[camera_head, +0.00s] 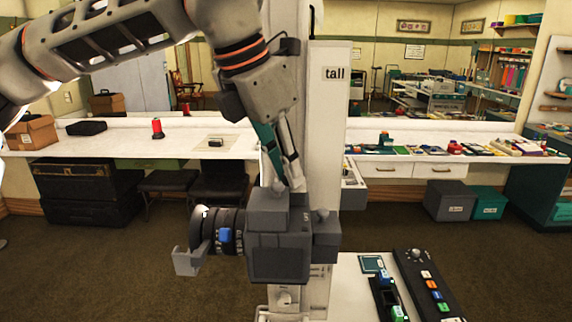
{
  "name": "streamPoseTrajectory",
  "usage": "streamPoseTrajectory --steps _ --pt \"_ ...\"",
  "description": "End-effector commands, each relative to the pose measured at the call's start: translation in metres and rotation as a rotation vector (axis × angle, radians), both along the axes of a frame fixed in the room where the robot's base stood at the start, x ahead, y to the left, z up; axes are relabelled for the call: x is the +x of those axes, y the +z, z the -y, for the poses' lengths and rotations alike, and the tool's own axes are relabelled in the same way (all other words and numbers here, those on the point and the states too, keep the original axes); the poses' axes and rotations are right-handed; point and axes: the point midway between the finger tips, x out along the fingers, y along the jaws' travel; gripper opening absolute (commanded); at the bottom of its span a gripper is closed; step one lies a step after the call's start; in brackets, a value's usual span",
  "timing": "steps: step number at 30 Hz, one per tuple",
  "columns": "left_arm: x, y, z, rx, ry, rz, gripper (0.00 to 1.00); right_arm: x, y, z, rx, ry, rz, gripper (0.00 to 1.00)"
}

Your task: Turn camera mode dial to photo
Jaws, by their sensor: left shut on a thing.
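A dark grey camera (279,257) stands upright in the middle of the view, with its ribbed lens (222,230) pointing left. A blue block (225,236) shows on the lens. My left gripper (296,186) comes down from above, with its fingertips at the camera's top. It is shut on a small part there, which seems to be the mode dial; the fingers mostly hide it. The dial's markings and setting cannot be read. A small grey knob (320,214) shows on the camera's top right. My right gripper is not in view.
A control panel (430,285) with coloured buttons lies at the lower right. A grey bracket (189,261) sits in front of the lens. Long counters stand behind; the floor (120,275) at left is clear.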

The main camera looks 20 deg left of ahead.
Motion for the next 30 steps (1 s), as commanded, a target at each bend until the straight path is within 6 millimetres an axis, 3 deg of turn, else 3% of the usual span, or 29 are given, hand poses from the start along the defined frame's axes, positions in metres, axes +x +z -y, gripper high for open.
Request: streamPoseTrajectory --steps 10,11,12,13,23,30 --pt "0.001 0.002 0.0 -0.003 -0.001 0.004 0.0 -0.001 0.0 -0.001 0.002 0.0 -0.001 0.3" --pt "0.001 0.002 0.0 -0.003 -0.001 0.004 0.22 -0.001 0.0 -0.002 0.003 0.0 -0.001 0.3" --pt "0.001 0.002 0.0 -0.003 -0.001 0.004 0.32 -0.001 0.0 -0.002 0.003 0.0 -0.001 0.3" --pt "0.001 0.002 0.0 -0.003 -0.001 0.004 0.34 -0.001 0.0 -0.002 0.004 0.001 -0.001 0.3" --pt "0.0 0.001 0.0 -0.001 -0.001 0.002 0.34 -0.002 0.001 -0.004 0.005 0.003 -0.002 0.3" --pt "-0.009 0.027 -0.005 -0.003 -0.001 0.005 0.34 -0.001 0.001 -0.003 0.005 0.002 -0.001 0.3"
